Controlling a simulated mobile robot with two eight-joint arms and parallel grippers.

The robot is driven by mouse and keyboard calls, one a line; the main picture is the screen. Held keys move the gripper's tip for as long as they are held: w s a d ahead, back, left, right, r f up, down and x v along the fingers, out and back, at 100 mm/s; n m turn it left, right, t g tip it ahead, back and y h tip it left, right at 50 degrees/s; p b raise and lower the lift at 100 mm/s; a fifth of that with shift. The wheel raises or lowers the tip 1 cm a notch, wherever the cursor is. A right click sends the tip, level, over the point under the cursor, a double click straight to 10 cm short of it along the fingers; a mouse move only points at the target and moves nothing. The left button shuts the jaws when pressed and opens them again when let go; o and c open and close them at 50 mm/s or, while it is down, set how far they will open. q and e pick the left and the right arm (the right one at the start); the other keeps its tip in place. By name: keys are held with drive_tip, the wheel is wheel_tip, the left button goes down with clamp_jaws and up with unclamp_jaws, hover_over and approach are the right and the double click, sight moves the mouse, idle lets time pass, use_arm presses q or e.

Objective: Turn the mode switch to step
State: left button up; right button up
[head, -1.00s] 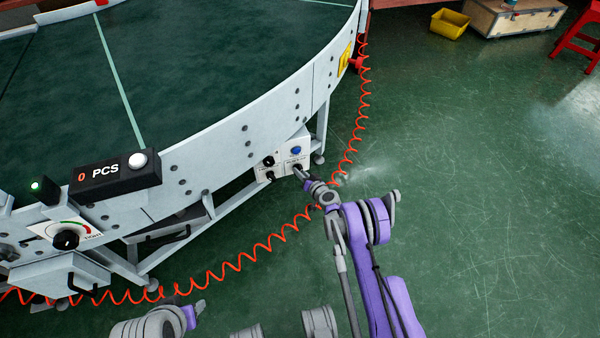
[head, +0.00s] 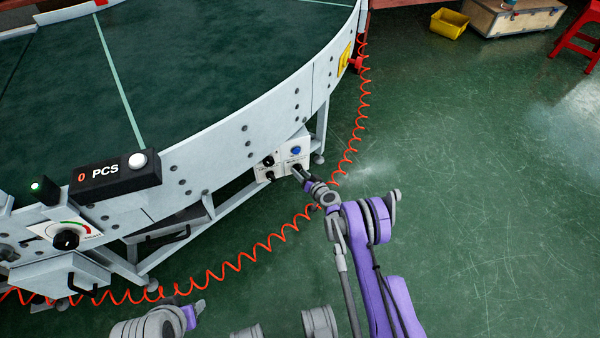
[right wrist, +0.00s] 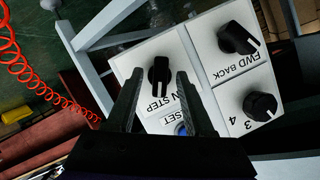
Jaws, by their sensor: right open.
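The mode switch (right wrist: 159,72) is a black knob on a white panel in the right wrist view. A label partly reading "STEP" (right wrist: 159,105) is beside it, and part of that label is hidden behind a finger. My right gripper (right wrist: 160,84) is open, with one finger on each side of the knob. I cannot tell whether the fingers touch it or exactly where the knob points. In the head view the right gripper (head: 297,169) is at the small white panel (head: 296,144) under the conveyor rim and covers the switch. My left gripper is not in view.
A blue button (right wrist: 181,129) is close to the fingers. A FWD/BACK knob (right wrist: 238,38) and a numbered knob (right wrist: 260,105) are on the neighbouring panel. A coiled red hose (head: 272,243) runs around the conveyor (head: 220,130).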

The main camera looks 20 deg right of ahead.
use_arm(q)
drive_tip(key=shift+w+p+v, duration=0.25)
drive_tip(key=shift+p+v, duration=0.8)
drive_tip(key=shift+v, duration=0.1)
use_arm(e)
drive_tip(key=v, duration=1)
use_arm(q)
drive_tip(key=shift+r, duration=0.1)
use_arm(e)
drive_tip(key=shift+r, duration=0.25)
